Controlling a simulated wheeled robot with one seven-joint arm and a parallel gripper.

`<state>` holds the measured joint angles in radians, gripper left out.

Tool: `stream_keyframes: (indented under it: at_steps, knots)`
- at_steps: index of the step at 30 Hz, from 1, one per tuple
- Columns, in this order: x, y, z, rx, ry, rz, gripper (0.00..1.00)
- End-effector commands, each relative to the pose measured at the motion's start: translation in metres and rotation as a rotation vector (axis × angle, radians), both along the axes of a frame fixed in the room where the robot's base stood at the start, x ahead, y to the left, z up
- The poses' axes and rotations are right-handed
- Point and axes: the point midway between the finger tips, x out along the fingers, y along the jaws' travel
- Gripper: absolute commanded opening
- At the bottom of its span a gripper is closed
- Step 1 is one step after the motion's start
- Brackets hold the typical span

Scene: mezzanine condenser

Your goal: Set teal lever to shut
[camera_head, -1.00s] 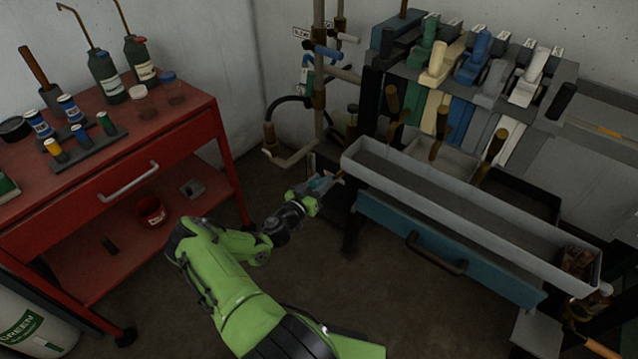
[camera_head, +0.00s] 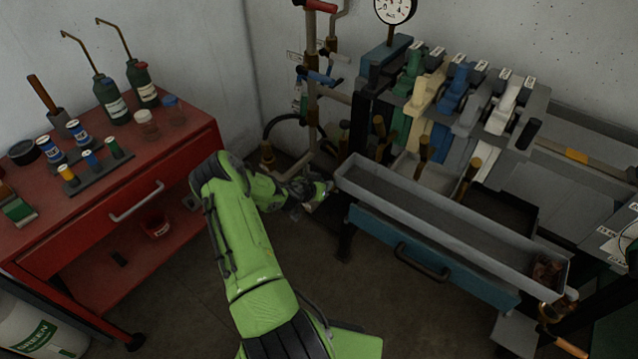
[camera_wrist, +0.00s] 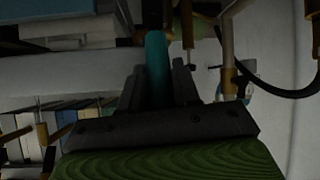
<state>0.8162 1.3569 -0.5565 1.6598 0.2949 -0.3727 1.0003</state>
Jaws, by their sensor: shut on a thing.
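The teal lever (camera_wrist: 157,68) stands between the two dark fingers of my gripper (camera_wrist: 158,86) in the wrist view, and the fingers are shut on it. It runs up from between the fingers toward a brass-coloured fitting. In the head view my gripper is by the left end of the grey trough, below the pipe stand. There my own wrist hides the fingertips and the lever, so I cannot tell the lever's angle against its valve.
The long grey trough (camera_head: 440,220) with a teal front panel stands right of my gripper. The pipe stand (camera_head: 312,90) has red and blue handles. A row of coloured machine units (camera_head: 455,90) is behind. A red workbench (camera_head: 120,180) with bottles is left. Floor between is open.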

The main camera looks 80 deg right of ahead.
Motion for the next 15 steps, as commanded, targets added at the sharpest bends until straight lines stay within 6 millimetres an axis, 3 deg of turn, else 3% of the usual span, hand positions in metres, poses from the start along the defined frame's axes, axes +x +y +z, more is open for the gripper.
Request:
stream_keyframes:
  at_steps: [15]
  knots:
    - [-0.0028,-0.0079,0.0036,0.081,-0.035,0.000,0.00]
